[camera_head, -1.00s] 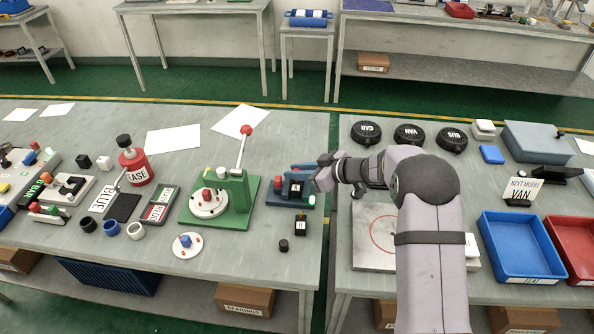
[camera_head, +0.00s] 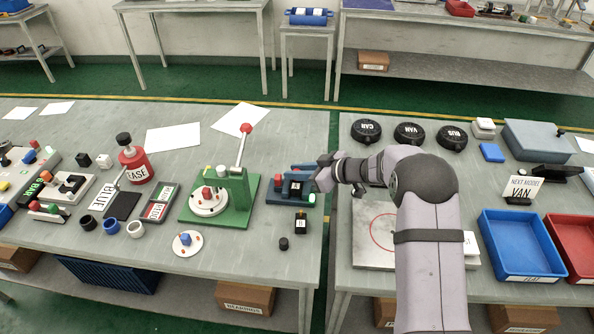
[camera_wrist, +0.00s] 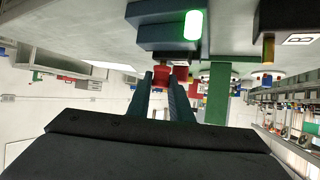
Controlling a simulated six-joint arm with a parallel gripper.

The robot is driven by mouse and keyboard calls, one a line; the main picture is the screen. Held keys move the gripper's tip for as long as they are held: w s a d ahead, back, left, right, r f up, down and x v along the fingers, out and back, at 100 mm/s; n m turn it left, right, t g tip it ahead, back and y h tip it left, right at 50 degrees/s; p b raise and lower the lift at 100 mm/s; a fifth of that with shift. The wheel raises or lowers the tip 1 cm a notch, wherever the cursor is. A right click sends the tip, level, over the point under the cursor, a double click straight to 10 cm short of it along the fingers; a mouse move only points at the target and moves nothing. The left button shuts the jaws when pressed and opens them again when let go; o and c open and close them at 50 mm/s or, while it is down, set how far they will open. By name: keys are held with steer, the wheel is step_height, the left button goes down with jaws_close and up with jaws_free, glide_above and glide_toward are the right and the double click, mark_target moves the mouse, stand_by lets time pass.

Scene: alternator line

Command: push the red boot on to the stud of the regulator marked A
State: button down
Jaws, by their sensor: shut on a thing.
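My gripper (camera_head: 319,180) is at the right side of a blue fixture (camera_head: 273,198) on the left table. In the wrist view, the red boot (camera_wrist: 162,76) shows between my two fingertips, and the fingers are shut on it. A dark regulator (camera_head: 296,188) with a white label stands in the fixture, right by my fingertips. Its letter is too small to read, and its stud is hidden. I cannot tell whether the boot touches the stud. A second regulator (camera_head: 301,224), black with a brass stud, stands in front of the fixture; its label (camera_wrist: 300,40) looks like B.
A lit green lamp (camera_wrist: 193,25) is on the fixture. A green press (camera_head: 238,190) with a red-knobbed lever stands close on the left. A small black cap (camera_head: 284,243) lies in front. A gap (camera_head: 331,240) separates the two tables beneath my arm.

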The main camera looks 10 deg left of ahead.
steer(key=shift+f, duration=0.3)
stand_by(0.5)
steer(key=c, duration=1.5)
jaws_free()
steer(key=shift+d, duration=0.1)
steer(key=shift+b+v, duration=0.9)
steer(key=shift+v, duration=2.8)
steer(key=shift+w, duration=0.15)
